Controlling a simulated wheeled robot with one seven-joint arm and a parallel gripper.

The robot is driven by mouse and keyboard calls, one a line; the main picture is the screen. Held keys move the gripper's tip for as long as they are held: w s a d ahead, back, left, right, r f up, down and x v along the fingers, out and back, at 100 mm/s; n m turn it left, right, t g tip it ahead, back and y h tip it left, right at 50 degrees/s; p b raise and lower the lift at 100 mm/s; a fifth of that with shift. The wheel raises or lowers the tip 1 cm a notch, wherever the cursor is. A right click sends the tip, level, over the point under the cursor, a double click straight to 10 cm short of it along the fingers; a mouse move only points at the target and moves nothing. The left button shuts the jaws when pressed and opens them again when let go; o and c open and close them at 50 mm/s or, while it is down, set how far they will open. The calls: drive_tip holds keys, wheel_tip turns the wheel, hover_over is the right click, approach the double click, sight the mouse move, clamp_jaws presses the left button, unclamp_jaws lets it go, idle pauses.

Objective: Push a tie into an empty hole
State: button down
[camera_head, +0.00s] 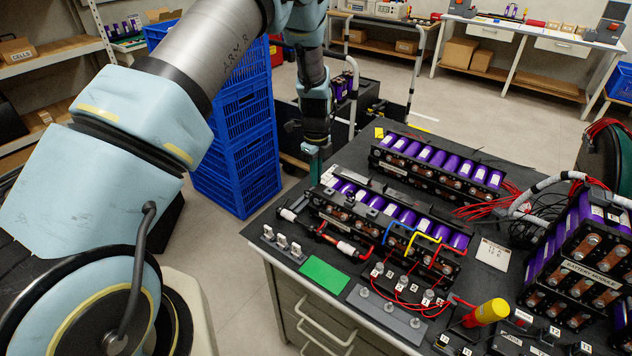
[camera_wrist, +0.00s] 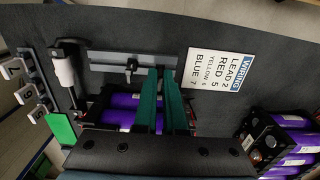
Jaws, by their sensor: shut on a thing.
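My gripper (camera_head: 314,168) reaches down at the far left end of the front battery module (camera_head: 390,217). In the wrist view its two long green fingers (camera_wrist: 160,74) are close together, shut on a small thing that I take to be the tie. The tie is almost wholly hidden between the fingertips, so its shape and tilt cannot be told. The tips overlap a grey rail (camera_wrist: 103,62) beside the module. A small dark fitting (camera_wrist: 130,68) sits on the rail, just left of the fingers. Holes cannot be made out, nor whether the tie touches the rail.
A wiring card (camera_wrist: 217,68) lies right of the fingers. A white-handled tool (camera_wrist: 64,70), a numbered rack (camera_wrist: 35,82) and a green patch (camera_wrist: 60,129) lie left. A second battery module (camera_head: 437,166) stands behind. Blue crates (camera_head: 238,150) stand on the floor beyond the table's left edge.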

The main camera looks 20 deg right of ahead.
drive_tip(key=r, duration=0.2)
drive_tip(key=r+b, duration=0.1)
drive_tip(key=r, duration=0.2)
drive_tip(key=r+b, duration=0.1)
drive_tip(key=r, duration=0.2)
drive_tip(key=shift+s+d+r, duration=0.15)
drive_tip(key=shift+s+r, duration=0.05)
drive_tip(key=shift+s, duration=0.05)
drive_tip(key=s+d+r+m, duration=0.3)
drive_tip(key=s+r+m, duration=0.1)
drive_tip(key=s, duration=0.6)
wheel_tip(320, 180, up, 2)
drive_tip(key=m+b, duration=0.1)
drive_tip(key=m, duration=0.4)
hover_over(372, 214)
drive_tip(key=f+b, duration=0.4)
drive_tip(key=shift+w+d+f+b, duration=0.15)
drive_tip(key=shift+w+d+b, duration=0.1)
drive_tip(key=shift+d+b, duration=0.05)
drive_tip(key=shift+f, duration=0.65)
drive_tip(key=shift+f, duration=0.6)
drive_tip(key=c, duration=0.9)
unclamp_jaws()
